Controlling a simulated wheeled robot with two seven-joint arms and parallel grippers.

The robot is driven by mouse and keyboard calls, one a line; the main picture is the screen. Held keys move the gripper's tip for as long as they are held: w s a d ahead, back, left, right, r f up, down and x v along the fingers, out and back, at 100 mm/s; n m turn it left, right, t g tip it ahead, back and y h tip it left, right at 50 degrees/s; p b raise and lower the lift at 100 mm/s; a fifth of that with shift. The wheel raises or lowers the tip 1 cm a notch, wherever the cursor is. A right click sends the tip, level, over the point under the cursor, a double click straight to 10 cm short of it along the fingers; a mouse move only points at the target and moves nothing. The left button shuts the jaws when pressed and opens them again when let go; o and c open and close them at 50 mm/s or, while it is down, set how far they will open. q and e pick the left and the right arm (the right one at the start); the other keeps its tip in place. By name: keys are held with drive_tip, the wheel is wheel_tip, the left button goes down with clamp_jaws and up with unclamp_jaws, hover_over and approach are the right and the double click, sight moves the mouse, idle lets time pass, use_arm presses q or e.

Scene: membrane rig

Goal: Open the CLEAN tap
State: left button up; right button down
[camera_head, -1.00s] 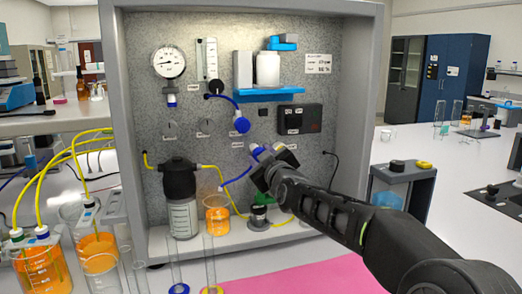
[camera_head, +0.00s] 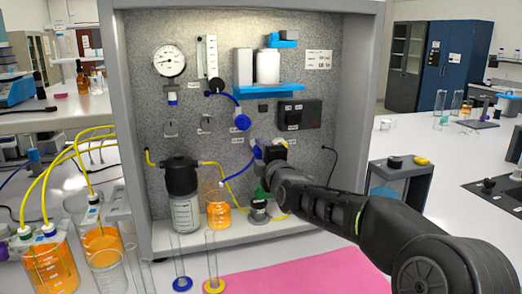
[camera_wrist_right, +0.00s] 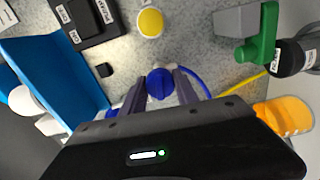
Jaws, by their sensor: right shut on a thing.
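My right gripper (camera_head: 264,150) is at the grey panel, right of the lower blue tap (camera_head: 257,152), which it partly covers. In the right wrist view, a round blue tap knob (camera_wrist_right: 160,84) sits between the two grey fingertips of this gripper (camera_wrist_right: 160,88), which are shut on it. The labels near the taps are too small to read, so I cannot tell which is marked CLEAN. Another blue fitting (camera_head: 240,122) is higher on the panel. A yellow knob (camera_wrist_right: 150,22) shows beyond the fingers. My left gripper is not in view.
A blue shelf (camera_head: 270,91) holding white containers juts out above. A black switch box (camera_head: 299,114) is at right. Below stand a black-capped bottle (camera_head: 186,214) and an orange beaker (camera_head: 219,214). Blue and yellow tubes run nearby. A pink mat (camera_head: 305,277) lies in front.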

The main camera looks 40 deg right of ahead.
drive_tip(key=shift+n, duration=1.3)
drive_tip(key=shift+f, duration=0.1)
drive_tip(key=c, duration=0.9)
unclamp_jaws()
drive_tip(key=shift+s, duration=0.1)
drive_tip(key=b+v, duration=0.1)
drive_tip(key=v, duration=0.6)
drive_tip(key=shift+s+a, duration=0.15)
drive_tip(key=shift+s, duration=0.15)
